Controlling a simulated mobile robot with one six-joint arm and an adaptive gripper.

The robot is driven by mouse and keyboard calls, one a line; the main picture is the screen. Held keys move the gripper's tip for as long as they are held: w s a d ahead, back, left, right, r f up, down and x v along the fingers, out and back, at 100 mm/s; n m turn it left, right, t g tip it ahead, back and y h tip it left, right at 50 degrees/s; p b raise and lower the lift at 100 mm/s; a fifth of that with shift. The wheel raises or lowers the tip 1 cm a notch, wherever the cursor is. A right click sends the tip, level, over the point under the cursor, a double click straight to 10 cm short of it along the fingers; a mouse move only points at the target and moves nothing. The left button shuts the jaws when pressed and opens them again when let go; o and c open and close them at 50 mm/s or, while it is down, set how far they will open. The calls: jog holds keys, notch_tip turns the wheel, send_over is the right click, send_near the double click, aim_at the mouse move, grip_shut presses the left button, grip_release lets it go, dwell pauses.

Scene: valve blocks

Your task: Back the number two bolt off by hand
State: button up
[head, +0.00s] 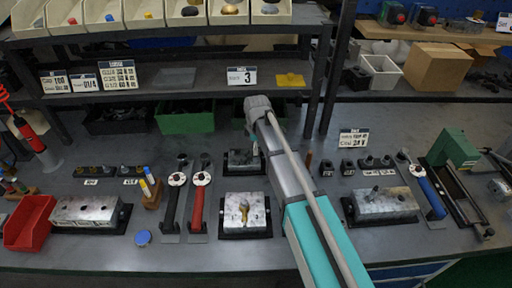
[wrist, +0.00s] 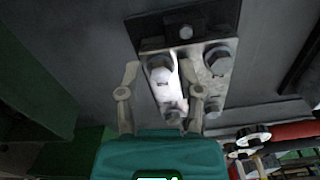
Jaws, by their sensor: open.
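In the wrist view a pale metal block (wrist: 190,88) on a dark plate carries several hex-headed bolts. My gripper (wrist: 157,64) is open, with one finger on each side of the left bolt (wrist: 160,70) nearest the dark plate. I cannot tell whether the fingers touch it. Another bolt (wrist: 218,60) stands to its right, and two more heads show lower, near the right finger. No number is readable on the bolts. In the head view my arm reaches to the small back block (head: 243,160); my fingers are hidden there.
A block with a brass fitting (head: 245,212) stands in front. Black-handled (head: 172,205) and red-handled (head: 197,207) wrenches lie left of it. Larger blocks stand at left (head: 87,211) and right (head: 385,204). A shelf (head: 190,92) hangs over the back. The bench front is mostly clear.

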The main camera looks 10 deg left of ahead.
jog(key=shift+m, duration=0.5)
dwell(0.3)
grip_shut()
